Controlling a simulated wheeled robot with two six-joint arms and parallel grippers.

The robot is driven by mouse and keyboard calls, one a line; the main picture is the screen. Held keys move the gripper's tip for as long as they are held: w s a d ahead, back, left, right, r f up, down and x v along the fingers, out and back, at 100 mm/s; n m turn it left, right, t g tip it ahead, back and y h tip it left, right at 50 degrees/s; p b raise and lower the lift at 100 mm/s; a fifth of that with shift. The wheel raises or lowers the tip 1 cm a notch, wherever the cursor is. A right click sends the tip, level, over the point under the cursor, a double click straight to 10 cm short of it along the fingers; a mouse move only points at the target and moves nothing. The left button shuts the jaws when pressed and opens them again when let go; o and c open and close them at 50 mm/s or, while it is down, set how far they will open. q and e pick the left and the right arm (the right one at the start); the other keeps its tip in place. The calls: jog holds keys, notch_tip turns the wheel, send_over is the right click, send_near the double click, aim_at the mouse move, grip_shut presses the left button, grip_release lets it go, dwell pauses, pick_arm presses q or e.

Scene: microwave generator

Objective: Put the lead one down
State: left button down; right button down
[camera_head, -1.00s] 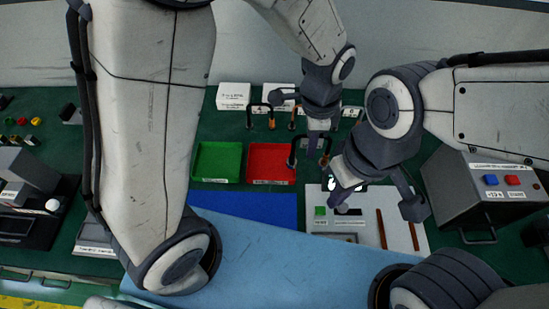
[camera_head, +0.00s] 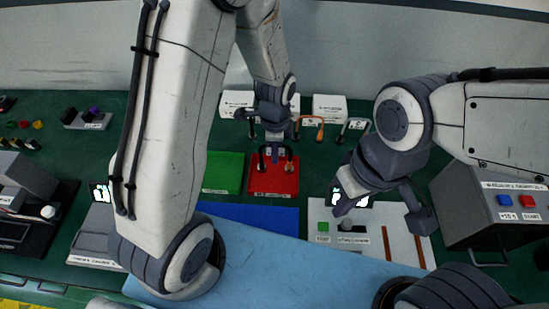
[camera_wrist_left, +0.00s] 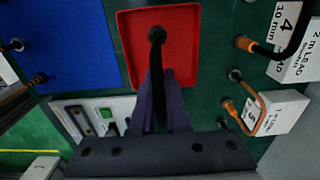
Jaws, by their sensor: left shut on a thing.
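My left gripper (camera_head: 276,154) is shut on a dark curved lead (camera_head: 262,160) over the red tray (camera_head: 272,181). In the left wrist view the black lead (camera_wrist_left: 158,62) runs between the dark fingers (camera_wrist_left: 160,108), one round end showing against the red tray (camera_wrist_left: 190,25). Whether the lead touches the tray floor I cannot tell. My right gripper (camera_head: 380,208) is open and empty, its fingers spread above the white panel.
A green tray (camera_head: 225,172) stands left of the red one, with a blue mat (camera_head: 250,217) in front. White labelled boxes (camera_head: 329,107) and other leads (camera_head: 318,124) stand behind. A grey box with blue and red buttons (camera_head: 505,201) is at the right.

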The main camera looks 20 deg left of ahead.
aim_at(261, 168)
pick_arm(q)
jog(key=shift+a+f, duration=0.2)
jog(key=shift+a, duration=0.05)
notch_tip(261, 168, down, 4)
jog(key=shift+r+p, duration=0.15)
jog(key=shift+p, duration=0.35)
jog(key=shift+w, duration=0.1)
jog(key=shift+f, duration=0.2)
jog(key=shift+f, duration=0.15)
jog(key=c, duration=0.9)
grip_release()
